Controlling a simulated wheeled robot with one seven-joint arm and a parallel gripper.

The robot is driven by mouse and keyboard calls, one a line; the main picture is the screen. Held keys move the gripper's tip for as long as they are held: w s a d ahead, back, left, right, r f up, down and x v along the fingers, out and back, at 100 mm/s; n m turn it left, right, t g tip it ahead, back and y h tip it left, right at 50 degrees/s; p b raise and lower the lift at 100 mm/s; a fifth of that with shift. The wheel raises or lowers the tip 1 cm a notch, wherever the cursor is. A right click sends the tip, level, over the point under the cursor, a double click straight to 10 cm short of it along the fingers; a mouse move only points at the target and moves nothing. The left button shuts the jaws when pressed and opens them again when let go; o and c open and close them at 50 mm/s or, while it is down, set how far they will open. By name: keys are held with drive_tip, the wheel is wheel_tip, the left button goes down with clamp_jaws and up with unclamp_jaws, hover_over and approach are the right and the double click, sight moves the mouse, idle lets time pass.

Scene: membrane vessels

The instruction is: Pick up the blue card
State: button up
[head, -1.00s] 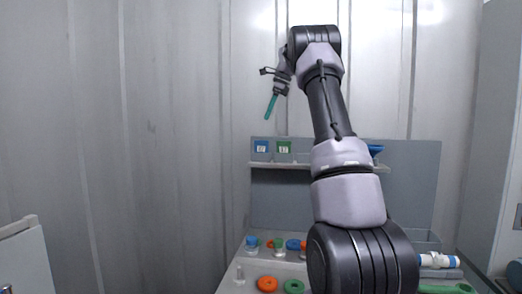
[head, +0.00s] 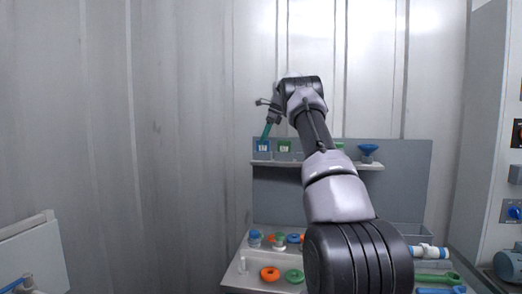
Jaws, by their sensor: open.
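The blue card (head: 262,147) stands upright in a small holder at the left end of the shelf (head: 315,165). It has a small white label. My gripper (head: 265,136) points down with its teal fingers just above the card, and the fingertips overlap the card's top edge in this view. I see the fingers nearly edge-on, so whether they touch the card or stand around it cannot be told. The gripper is open.
A green card (head: 284,147) stands right beside the blue one. A blue funnel (head: 368,149) sits at the shelf's right. Below, the bench holds an orange ring (head: 269,273), a green ring (head: 294,276), a blue-capped vessel (head: 255,237) and a green wrench (head: 440,279).

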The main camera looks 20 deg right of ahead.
drive_tip(key=shift+w+a+f, duration=0.1)
drive_tip(key=shift+w+f, duration=0.05)
drive_tip(key=shift+f, duration=0.4)
clamp_jaws()
drive_tip(key=shift+r, duration=0.15)
drive_tip(key=shift+r, duration=1.5)
drive_tip(key=shift+a+r, duration=0.1)
drive_tip(key=shift+r, duration=0.1)
drive_tip(key=s+a, duration=1)
drive_tip(key=s, duration=0.5)
